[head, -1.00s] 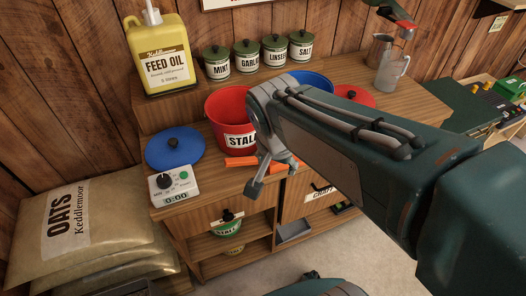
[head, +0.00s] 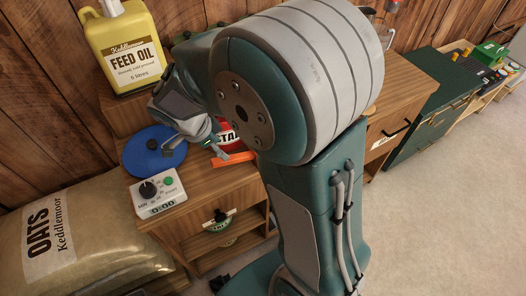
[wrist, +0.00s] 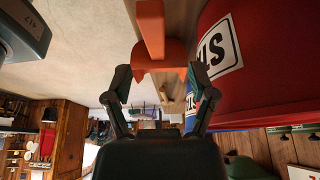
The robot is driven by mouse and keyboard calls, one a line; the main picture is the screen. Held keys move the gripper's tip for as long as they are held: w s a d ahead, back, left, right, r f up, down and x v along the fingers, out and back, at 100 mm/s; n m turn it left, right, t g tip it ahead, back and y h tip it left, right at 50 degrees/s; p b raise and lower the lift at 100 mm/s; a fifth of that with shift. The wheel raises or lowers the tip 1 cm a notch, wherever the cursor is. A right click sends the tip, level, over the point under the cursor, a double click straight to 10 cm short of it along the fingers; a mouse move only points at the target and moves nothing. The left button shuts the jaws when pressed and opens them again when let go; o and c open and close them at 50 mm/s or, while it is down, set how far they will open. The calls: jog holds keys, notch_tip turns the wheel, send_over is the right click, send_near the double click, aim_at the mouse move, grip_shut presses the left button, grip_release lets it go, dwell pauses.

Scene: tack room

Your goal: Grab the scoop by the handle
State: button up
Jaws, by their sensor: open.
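The orange scoop (head: 232,160) lies on the wooden counter in front of the red bucket (head: 225,137), partly hidden by my arm in the head view. In the wrist view the scoop (wrist: 151,28) shows as a narrow orange bar running to a wider orange part. My gripper (wrist: 163,78) is open, its two fingers on either side of the wider part. I cannot tell whether either finger touches it. In the head view my gripper (head: 214,147) is small, just left of the scoop and beside the bucket.
The red bucket (wrist: 265,55) is close on the right in the wrist view. A blue lid (head: 152,150), a timer (head: 158,194) and a yellow feed oil jug (head: 125,50) stand left of the scoop. Oats sacks (head: 85,245) lie below left. My arm hides the counter's middle.

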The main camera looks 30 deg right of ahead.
aim_at(232, 157)
jog(key=x, duration=0.6)
jog(key=shift+s+d+f, duration=0.1)
jog(key=shift+s+d, duration=0.1)
jog(key=shift+s, duration=0.1)
jog(key=shift+d+f, duration=0.15)
jog(key=shift+f, duration=0.15)
jog(key=shift+f, duration=0.25)
grip_shut()
